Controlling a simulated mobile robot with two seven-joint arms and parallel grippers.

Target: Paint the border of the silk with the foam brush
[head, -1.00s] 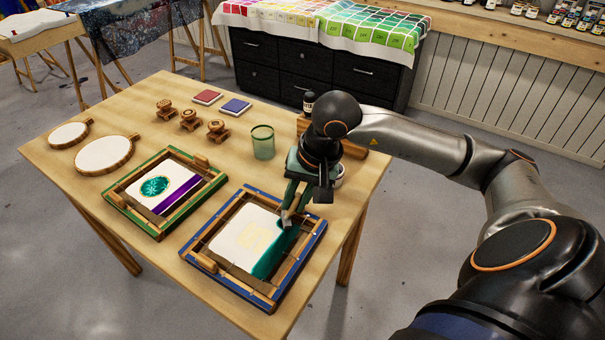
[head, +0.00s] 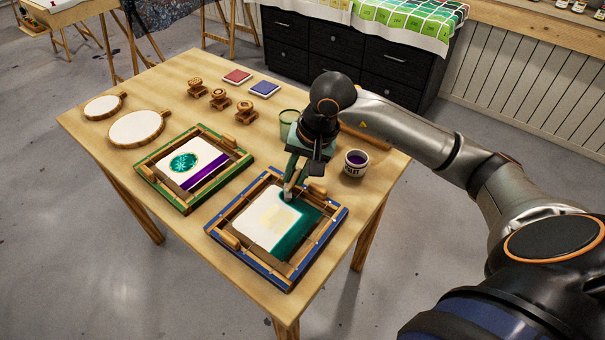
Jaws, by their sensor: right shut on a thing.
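The white silk (head: 255,221) is stretched in a blue-edged wooden frame (head: 240,262) at the table's front right. A teal band (head: 293,237) covers its right side and reaches along part of its far edge. A pale yellowish motif (head: 276,214) lies in the middle. My right gripper (head: 294,176) is shut on the foam brush (head: 288,195), pointing down over the far part of the silk. The brush tip is at or very close to the cloth; contact is too small to tell. My left gripper is not in view.
A green-edged frame (head: 174,198) with a purple-striped silk stands to the left. A pot of purple paint (head: 355,161) stands right of my gripper, a green glass (head: 289,121) behind it. Round hoops (head: 136,128), wooden stamps (head: 219,98) and ink pads (head: 264,88) lie farther back.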

